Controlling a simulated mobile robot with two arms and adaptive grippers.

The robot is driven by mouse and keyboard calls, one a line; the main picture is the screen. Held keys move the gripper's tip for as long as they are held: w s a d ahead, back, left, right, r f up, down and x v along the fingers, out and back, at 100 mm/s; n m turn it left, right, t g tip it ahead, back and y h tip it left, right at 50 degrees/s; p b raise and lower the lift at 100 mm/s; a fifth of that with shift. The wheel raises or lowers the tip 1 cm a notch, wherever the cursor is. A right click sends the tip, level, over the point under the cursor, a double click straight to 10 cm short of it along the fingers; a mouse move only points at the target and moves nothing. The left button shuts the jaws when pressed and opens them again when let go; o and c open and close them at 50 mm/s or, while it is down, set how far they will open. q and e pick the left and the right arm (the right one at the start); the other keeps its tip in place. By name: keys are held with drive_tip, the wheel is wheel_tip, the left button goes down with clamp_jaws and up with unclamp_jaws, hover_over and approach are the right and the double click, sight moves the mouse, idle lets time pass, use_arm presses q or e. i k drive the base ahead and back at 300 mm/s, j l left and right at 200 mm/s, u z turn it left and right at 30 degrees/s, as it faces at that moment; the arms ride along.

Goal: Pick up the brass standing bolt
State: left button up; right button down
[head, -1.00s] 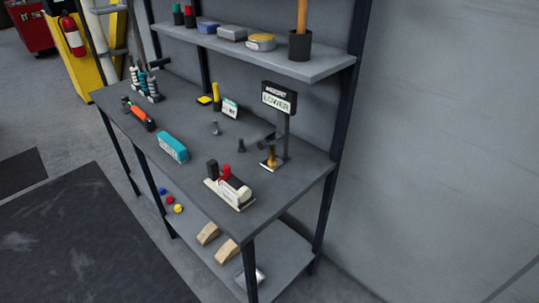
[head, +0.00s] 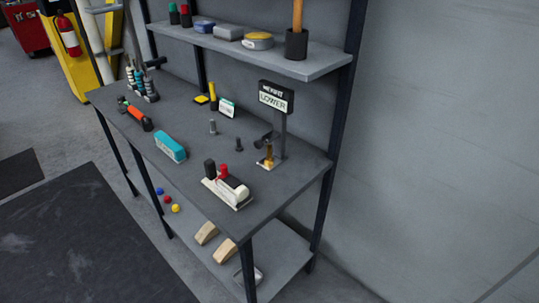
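The brass bolt (head: 268,160) stands upright near the back right of the workbench, at the foot of a sign post. A dark part is just above it and partly covers its top. A grey bolt (head: 212,127) and a darker bolt (head: 238,145) stand upright to its left, apart from it. Neither of my grippers shows in the head view.
The workbench top (head: 190,180) also holds a black sign reading LOWER (head: 276,98), a red-and-black handled block (head: 228,188), a teal box (head: 170,147) and an orange-handled tool (head: 136,112). A shelf (head: 250,55) overhangs the back. Bare bench lies around the bolts.

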sight(268, 160)
drive_tip(key=i+l+u, duration=0.15)
drive_tip(key=l, duration=0.2)
drive_tip(key=i+l+u, duration=0.15)
drive_tip(key=l, duration=0.15)
drive_tip(key=l+u, duration=0.15)
drive_tip(key=l, duration=0.2)
drive_tip(key=i+l+u, duration=0.15)
drive_tip(key=l, duration=0.25)
